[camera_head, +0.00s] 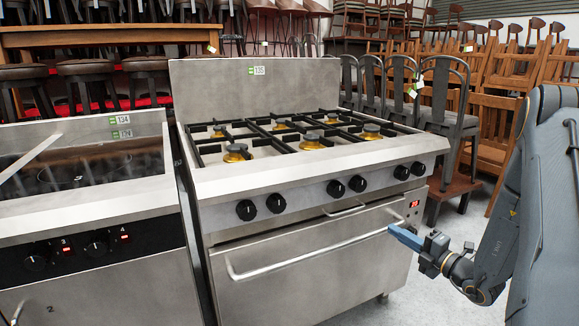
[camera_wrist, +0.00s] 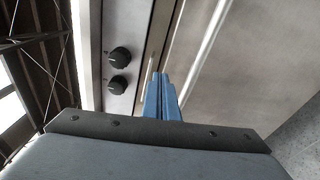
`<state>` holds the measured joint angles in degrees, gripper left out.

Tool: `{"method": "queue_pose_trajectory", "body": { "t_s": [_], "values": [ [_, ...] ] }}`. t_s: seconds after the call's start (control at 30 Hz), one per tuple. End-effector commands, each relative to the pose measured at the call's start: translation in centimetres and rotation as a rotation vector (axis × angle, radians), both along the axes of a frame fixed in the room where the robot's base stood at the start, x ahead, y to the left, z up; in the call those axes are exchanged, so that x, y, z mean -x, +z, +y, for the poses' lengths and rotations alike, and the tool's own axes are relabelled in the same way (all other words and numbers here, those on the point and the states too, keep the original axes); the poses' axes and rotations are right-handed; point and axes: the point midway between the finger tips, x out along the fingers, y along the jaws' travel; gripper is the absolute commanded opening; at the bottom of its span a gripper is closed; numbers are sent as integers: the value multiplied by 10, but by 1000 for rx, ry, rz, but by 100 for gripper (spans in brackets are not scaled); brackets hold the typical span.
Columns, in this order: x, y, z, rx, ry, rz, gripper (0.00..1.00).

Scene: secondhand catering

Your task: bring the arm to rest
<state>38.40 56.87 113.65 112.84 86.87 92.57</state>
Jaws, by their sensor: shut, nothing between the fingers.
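My gripper (camera_head: 393,231) is at the right in the head view, in front of the oven door of a steel gas range (camera_head: 270,185). Its blue fingers are together and hold nothing. The fingertips appear close to the right end of the long door handle (camera_head: 300,262); I cannot tell whether they touch it. In the wrist view the shut blue fingers (camera_wrist: 161,88) point toward the range front, beside two black knobs (camera_wrist: 118,70). My arm reaches in from the right edge of the head view.
A steel unit with a dark glass top (camera_head: 80,170) stands left of the range. Stacked metal chairs (camera_head: 445,100) and wooden chairs (camera_head: 490,125) fill the back right. Stools (camera_head: 85,75) and a wooden table (camera_head: 110,35) stand behind. Bare floor (camera_head: 430,290) shows at the lower right.

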Motion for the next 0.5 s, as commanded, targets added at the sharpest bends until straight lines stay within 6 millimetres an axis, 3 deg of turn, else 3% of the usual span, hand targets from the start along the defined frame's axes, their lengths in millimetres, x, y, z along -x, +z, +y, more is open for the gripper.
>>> {"method": "queue_pose_trajectory", "body": {
  "t_s": [0.03, 0.17, 0.3, 0.4, 0.5],
  "values": [
    [1, 14, 28, 72, 81, -19, 0],
    [21, 43, 110, 314, 343, -100, 0],
    [67, 65, 190, 597, 654, -250, 0],
    [109, 76, 232, 790, 877, -394, 0],
    [153, 83, 262, 972, 1098, -569, 0]
  ]
}}
